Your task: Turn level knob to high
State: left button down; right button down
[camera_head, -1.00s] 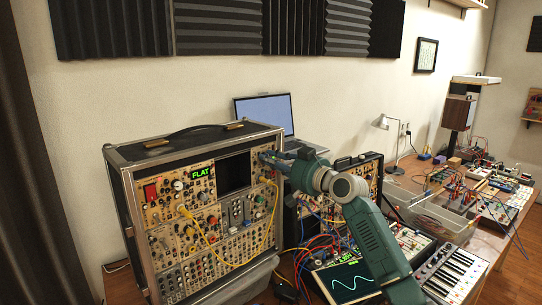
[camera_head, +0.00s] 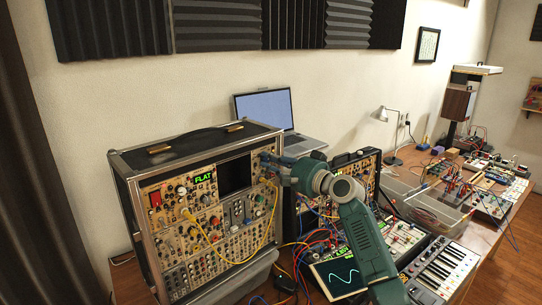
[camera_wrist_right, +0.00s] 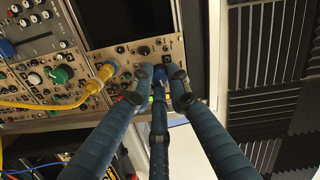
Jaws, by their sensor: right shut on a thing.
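The big synth case (camera_head: 125,205) stands at the left in the head view, its panel full of knobs and jacks. A green display (camera_head: 204,179) on it reads FLAT. My right gripper (camera_head: 266,160) reaches the panel's upper right corner, beside the dark screen. In the right wrist view its fingers (camera_wrist_right: 159,76) are shut around a small blue knob (camera_wrist_right: 160,73), which they mostly hide. The knob's label and pointer cannot be read. My left gripper is in neither view.
A yellow cable (camera_head: 239,264) hangs across the panel; its plug (camera_wrist_right: 104,72) sits close to my fingers in the wrist view. A laptop (camera_head: 266,110) stands behind the case. A second synth case, red and blue cables and a keyboard (camera_head: 443,264) crowd the right.

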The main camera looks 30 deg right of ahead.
jog(key=m+p, duration=0.3)
jog(key=m, duration=0.2)
jog(key=shift+a+f+p, duration=0.15)
jog(key=shift+a+p, duration=0.05)
jog(key=shift+p, duration=0.15)
jog(key=shift+m+y+p, duration=0.3)
jog(key=shift+m+p, duration=0.85)
jog(key=shift+m, duration=1.05)
jog(key=shift+f, duration=0.1)
jog(key=c, duration=1.7)
grip_release()
jog(key=shift+o, duration=0.2)
jog(key=shift+r, duration=0.2)
jog(key=shift+d, duration=0.1)
